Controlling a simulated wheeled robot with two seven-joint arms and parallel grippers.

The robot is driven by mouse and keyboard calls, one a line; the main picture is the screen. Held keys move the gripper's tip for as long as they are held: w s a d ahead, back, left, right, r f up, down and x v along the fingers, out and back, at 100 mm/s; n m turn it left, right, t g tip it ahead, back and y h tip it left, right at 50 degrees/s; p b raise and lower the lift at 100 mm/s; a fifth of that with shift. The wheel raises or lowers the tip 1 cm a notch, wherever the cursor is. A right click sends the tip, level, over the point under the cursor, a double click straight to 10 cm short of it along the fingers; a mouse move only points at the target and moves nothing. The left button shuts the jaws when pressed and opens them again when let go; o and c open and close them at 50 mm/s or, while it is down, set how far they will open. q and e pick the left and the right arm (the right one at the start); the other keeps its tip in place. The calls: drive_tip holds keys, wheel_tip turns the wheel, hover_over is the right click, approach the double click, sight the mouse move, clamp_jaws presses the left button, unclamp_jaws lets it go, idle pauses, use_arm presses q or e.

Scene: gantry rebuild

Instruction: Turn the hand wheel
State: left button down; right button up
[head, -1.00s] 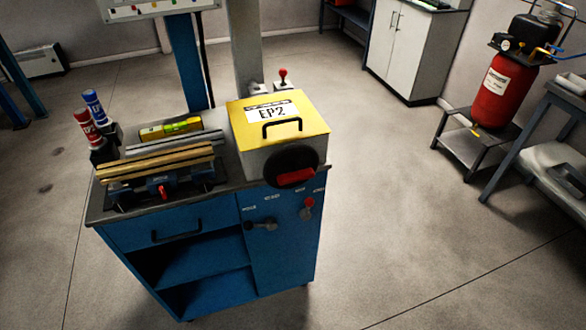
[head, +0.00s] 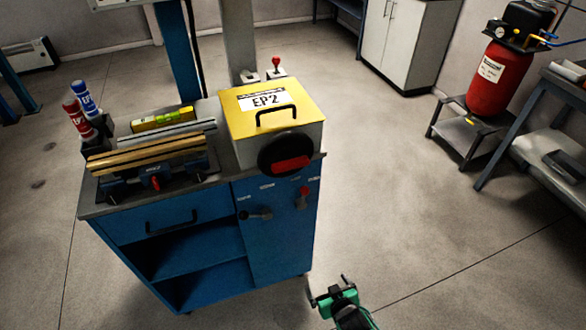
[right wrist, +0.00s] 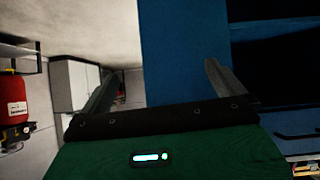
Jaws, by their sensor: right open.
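A black round hand wheel (head: 270,160) with a red bar (head: 291,164) across its face is on the front of the grey box with a yellow lid (head: 302,93) marked EP2. The box stands on the right end of a blue cabinet's top. My right gripper (head: 328,289) is at the bottom of the head view, low and to the right of the cabinet, well apart from the wheel. In the right wrist view (right wrist: 161,68) its two fingers are spread with nothing between them. The wheel is not seen in that view. My left gripper is not in view.
The blue cabinet (head: 281,235) carries a vise with wooden strips (head: 147,155), a yellow level (head: 163,119) and spray cans (head: 75,115). Levers sit on its front. A red tank (head: 502,77) stands on a low stand at right. The floor (head: 400,190) right of the cabinet is clear.

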drive_tip(key=w+a+r+t+y, duration=0.1)
drive_tip(key=w+a+r+t, duration=0.1)
drive_tip(key=r, duration=0.8)
drive_tip(key=w+a+r+t+y, duration=0.1)
drive_tip(key=w+a+r+t, duration=0.15)
drive_tip(key=r, duration=0.85)
drive_tip(key=t, duration=0.2)
approach(292, 167)
drive_tip(key=shift+y, duration=0.4)
drive_tip(key=x, duration=0.3)
drive_tip(key=p+x, duration=0.1)
drive_tip(key=x, duration=0.4)
drive_tip(key=shift+w+d+p, duration=0.15)
drive_tip(key=shift+w+p, duration=0.15)
drive_tip(key=shift+w, duration=0.55)
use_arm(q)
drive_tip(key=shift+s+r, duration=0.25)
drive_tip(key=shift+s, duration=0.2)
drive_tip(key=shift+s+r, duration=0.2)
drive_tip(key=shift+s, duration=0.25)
use_arm(e)
drive_tip(key=shift+f, duration=0.1)
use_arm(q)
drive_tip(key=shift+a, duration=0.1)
